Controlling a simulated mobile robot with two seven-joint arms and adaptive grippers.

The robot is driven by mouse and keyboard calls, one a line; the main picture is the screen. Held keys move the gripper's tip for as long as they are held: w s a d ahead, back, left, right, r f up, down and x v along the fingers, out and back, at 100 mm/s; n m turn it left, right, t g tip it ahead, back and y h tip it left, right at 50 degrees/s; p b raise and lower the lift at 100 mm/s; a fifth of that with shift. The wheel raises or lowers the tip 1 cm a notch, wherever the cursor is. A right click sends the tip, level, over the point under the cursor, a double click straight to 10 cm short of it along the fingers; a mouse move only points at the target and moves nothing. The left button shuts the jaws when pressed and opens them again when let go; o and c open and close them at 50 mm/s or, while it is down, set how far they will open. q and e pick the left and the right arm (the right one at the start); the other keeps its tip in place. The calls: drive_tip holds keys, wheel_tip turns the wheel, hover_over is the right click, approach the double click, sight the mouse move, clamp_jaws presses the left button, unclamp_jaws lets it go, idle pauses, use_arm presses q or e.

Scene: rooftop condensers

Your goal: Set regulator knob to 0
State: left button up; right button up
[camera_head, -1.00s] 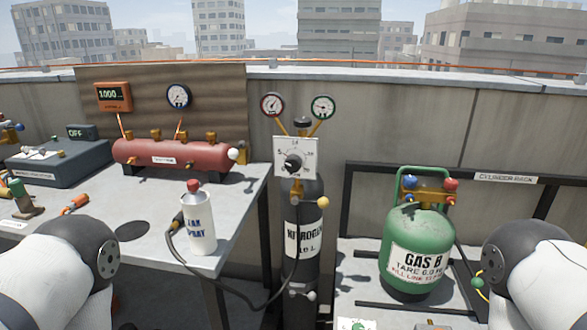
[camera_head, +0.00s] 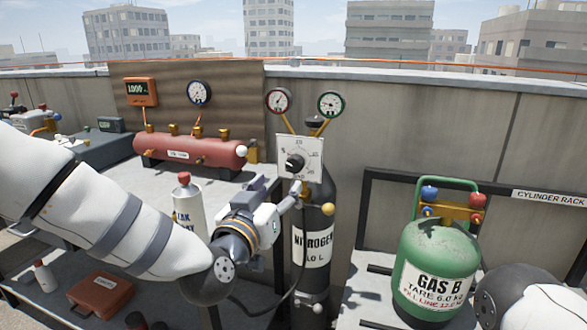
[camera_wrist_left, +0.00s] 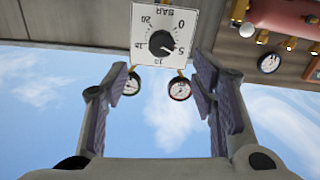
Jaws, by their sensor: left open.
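The regulator knob (camera_head: 295,163) is a black round knob on a white square dial plate (camera_head: 311,146) above the grey nitrogen cylinder (camera_head: 317,222). In the left wrist view the knob (camera_wrist_left: 163,44) and dial appear upside down, with figures 0 to 20 and BAR; its pale pointer seems to lie near the 5. My left gripper (camera_head: 290,194) is open and empty, just below and in front of the dial, not touching the knob. Its two fingers frame the space below the plate in the wrist view (camera_wrist_left: 158,80). My right gripper is out of view.
Two gauges (camera_head: 304,103) stand above the dial. A spray can (camera_head: 187,207) stands on the bench left of my left gripper, with a red tank (camera_head: 190,150) behind. A green gas cylinder (camera_head: 436,262) stands at right by the cylinder rack (camera_head: 549,196). A dark hose hangs below.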

sight(293, 167)
use_arm(q)
drive_tip(key=b+x, duration=0.2)
drive_tip(key=x, duration=0.9)
drive_tip(key=shift+w+f, duration=0.15)
drive_tip(key=shift+w, duration=0.35)
drive_tip(key=shift+r, duration=0.2)
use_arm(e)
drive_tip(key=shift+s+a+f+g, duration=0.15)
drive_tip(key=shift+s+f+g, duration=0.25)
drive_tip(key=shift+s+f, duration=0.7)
use_arm(q)
drive_tip(key=c, duration=1.1)
